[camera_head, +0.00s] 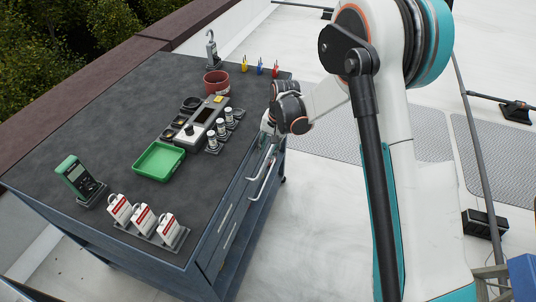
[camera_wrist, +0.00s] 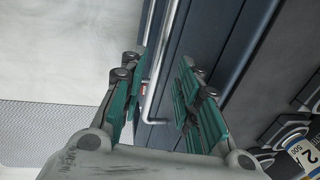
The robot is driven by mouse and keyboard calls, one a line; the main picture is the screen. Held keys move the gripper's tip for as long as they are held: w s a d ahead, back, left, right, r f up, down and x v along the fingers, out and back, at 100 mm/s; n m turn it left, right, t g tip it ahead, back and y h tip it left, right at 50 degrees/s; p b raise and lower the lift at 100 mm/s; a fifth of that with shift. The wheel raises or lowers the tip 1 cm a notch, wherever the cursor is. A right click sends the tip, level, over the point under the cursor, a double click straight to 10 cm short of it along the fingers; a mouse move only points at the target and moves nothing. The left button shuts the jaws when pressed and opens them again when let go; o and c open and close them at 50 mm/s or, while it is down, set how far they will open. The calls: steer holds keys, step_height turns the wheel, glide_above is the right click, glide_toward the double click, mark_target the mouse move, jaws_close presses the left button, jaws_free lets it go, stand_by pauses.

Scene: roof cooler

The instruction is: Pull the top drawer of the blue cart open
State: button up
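The blue cart (camera_head: 240,205) stands left of my arm in the head view, with its drawer fronts and silver bar handles on its right side. My gripper (camera_head: 268,130) is at the upper edge of that side, close to the far handle (camera_head: 262,162). In the wrist view my gripper (camera_wrist: 163,72) is open. Its two green fingers stand on either side of a silver bar handle (camera_wrist: 160,65), with gaps visible on both sides. The blue drawer front (camera_wrist: 205,30) lies behind the right finger. The exact depth of the fingertips around the bar is hard to tell. I see no clear drawer gap.
The pale roof floor (camera_head: 310,215) right of the cart is clear beside the drawers.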

steer(key=shift+w+a+f, duration=0.1)
steer(key=shift+a+f, duration=0.1)
steer(key=shift+f, duration=0.85)
jaws_close()
